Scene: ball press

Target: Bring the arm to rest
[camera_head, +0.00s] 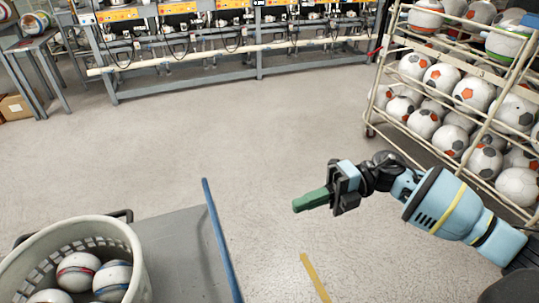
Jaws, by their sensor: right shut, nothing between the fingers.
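My right arm (437,203) reaches in from the right edge, above the open floor. Its right gripper (311,201) points left with its green fingers together and nothing between them. It is apart from the cart, the basket and the ball rack. My left gripper does not show in this view.
A white basket (128,243) with several balls (77,271) stands on a grey cart top (180,240) with a blue edge rail (221,240) at lower left. A wheeled rack (384,62) of soccer balls (473,92) stands at right. Machines line the back. The middle floor (180,150) is clear.

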